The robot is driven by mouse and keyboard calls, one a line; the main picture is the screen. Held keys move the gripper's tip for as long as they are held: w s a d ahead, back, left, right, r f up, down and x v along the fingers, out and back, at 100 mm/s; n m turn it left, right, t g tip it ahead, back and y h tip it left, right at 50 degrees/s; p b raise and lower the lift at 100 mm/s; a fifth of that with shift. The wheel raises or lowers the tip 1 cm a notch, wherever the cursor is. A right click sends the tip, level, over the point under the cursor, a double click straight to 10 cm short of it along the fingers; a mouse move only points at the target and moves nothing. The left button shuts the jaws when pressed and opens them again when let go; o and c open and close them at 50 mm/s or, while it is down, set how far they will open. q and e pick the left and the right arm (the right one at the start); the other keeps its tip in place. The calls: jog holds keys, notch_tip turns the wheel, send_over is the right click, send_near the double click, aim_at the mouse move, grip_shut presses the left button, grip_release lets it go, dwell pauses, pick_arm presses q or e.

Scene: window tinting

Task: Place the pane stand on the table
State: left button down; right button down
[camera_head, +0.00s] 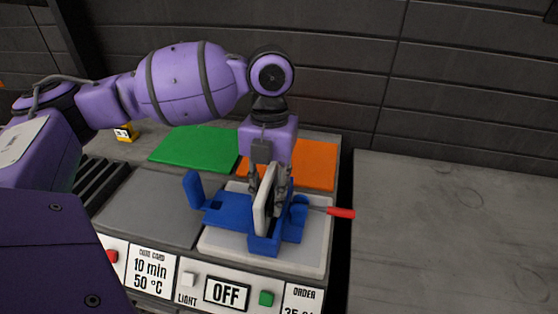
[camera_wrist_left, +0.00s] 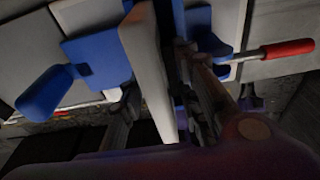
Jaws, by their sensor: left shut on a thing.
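A blue stand (camera_head: 233,216) is over a white pad (camera_head: 313,246) at the right end of the workstation. A pale upright slab (camera_head: 263,200) rises from the stand; I cannot tell whether it is part of it. My left gripper (camera_head: 268,192) points down and is shut on the slab. In the left wrist view the slab (camera_wrist_left: 146,70) is between the fingers, with blue parts of the stand (camera_wrist_left: 98,55) on both sides. Whether the stand's underside touches the pad is hidden. My right gripper is out of view.
A red-handled tool (camera_head: 340,212) sticks out right of the stand. Green (camera_head: 195,148) and orange (camera_head: 316,163) panels lie behind. A grey plate (camera_head: 150,208) is to the left. Labels and buttons line the front edge. The grey table (camera_head: 455,230) at right is clear, across a dark gap.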

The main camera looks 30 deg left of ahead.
pick_arm(q)
jog(key=shift+f, duration=0.2)
jog(key=c, duration=1.3)
grip_release()
jog(key=r, duration=0.4)
jog(key=w+r, duration=0.1)
jog(key=r, duration=0.7)
jog(key=shift+w+a+p, duration=0.15)
jog(key=shift+w+p, duration=0.2)
jog(key=shift+w, duration=0.05)
